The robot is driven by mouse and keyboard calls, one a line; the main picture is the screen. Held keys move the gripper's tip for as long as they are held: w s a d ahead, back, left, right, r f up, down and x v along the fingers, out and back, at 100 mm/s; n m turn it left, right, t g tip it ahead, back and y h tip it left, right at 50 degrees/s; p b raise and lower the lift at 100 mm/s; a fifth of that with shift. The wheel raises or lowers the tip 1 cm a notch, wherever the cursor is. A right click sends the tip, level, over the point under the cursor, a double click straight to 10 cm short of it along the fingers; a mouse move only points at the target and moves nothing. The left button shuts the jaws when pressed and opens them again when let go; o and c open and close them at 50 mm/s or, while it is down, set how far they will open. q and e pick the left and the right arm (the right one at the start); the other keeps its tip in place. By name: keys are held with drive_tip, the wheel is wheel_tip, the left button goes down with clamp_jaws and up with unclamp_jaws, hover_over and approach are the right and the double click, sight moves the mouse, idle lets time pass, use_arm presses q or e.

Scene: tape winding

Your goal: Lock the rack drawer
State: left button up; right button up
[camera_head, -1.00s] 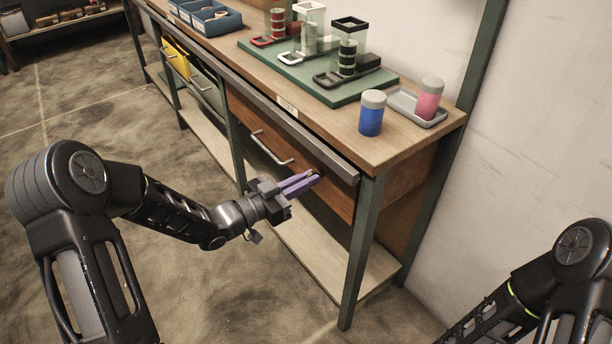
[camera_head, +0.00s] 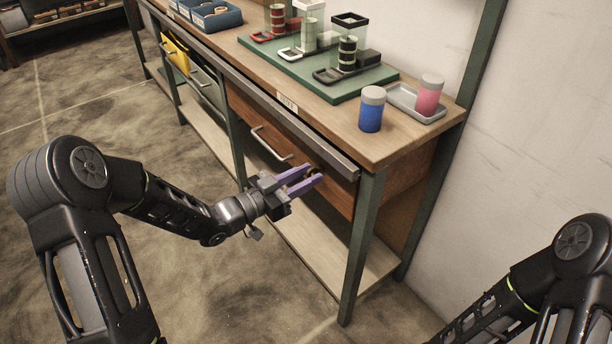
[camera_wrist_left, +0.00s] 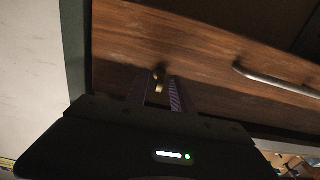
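The wooden rack drawer (camera_head: 245,112) sits under the workbench top, and its front looks flush with the frame. It has a silver bar handle (camera_head: 270,146), which also shows in the left wrist view (camera_wrist_left: 275,82). A small brass key-like piece (camera_wrist_left: 159,76) stands out from the drawer front near its right end in the head view. My left gripper (camera_head: 313,172) has purple fingers, which are apart, one on each side of the brass piece. No clear contact shows. My right gripper is out of view; only part of its arm shows at lower right.
A blue jar (camera_head: 371,112) stands near the bench corner, beside a grey tray (camera_head: 402,103) with a pink jar. A green board (camera_head: 385,78) carries several tape holders. A green bench leg (camera_head: 362,250) stands right of my left gripper. The floor is clear.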

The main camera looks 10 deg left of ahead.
use_arm(q)
drive_tip(key=p+v, duration=0.1)
drive_tip(key=v, duration=0.6)
drive_tip(key=shift+s+a, duration=0.25)
drive_tip(key=shift+s, duration=0.05)
